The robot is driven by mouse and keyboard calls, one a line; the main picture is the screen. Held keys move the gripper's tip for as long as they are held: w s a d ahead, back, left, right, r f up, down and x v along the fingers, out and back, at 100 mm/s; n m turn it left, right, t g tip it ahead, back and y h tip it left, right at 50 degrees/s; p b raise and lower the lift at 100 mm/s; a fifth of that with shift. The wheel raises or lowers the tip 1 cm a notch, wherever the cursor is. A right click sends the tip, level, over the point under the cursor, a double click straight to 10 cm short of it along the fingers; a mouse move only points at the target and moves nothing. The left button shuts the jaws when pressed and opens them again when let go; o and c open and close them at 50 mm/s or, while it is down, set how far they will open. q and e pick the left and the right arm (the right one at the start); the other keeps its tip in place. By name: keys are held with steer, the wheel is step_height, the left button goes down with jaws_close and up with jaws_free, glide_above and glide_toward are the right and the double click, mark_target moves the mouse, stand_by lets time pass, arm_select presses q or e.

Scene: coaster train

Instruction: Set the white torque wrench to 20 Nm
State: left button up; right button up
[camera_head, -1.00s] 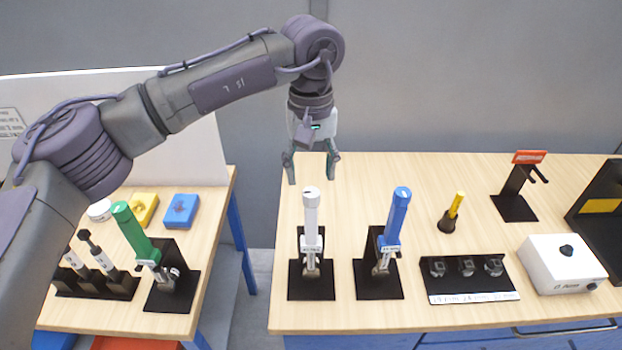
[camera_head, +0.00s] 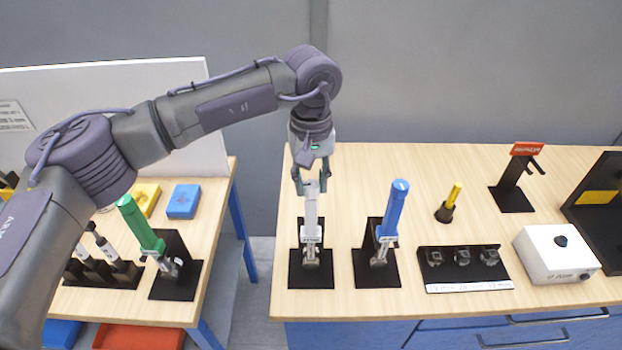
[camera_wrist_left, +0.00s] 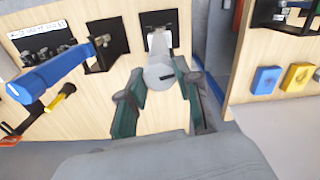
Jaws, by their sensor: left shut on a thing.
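The white torque wrench (camera_head: 311,222) stands upright in a black stand (camera_head: 311,280) near the front of the right table. My left gripper (camera_head: 311,186) is above it, shut on the top end of its handle. In the left wrist view the wrench's round white end (camera_wrist_left: 158,77) lies between the fingers (camera_wrist_left: 160,105), with a dark mark on it. The scale reading is too small to tell. My right gripper is not in view.
A blue wrench (camera_head: 393,215) stands in its own stand close to the right. Further right are a socket holder (camera_head: 462,283), a yellow-handled tool (camera_head: 452,198) and a white box (camera_head: 556,258). A green wrench (camera_head: 140,228) stands on the left table.

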arm_select(q)
jaws_close()
steer(key=shift+f+n+b, duration=0.15)
steer(key=shift+n+b, duration=0.25)
steer(key=shift+b, duration=0.3)
steer(key=n+b, duration=0.3)
steer(key=shift+f+b, duration=0.1)
steer(key=shift+b, duration=0.2)
steer(key=n+b, duration=0.2)
steer(key=shift+n, duration=0.4)
steer(key=n+b, duration=0.3)
steer(key=n, duration=0.2)
steer(key=n+b, duration=0.1)
steer(key=n, duration=0.3)
steer(key=shift+r+b, duration=0.25)
steer(key=shift+b, duration=0.15)
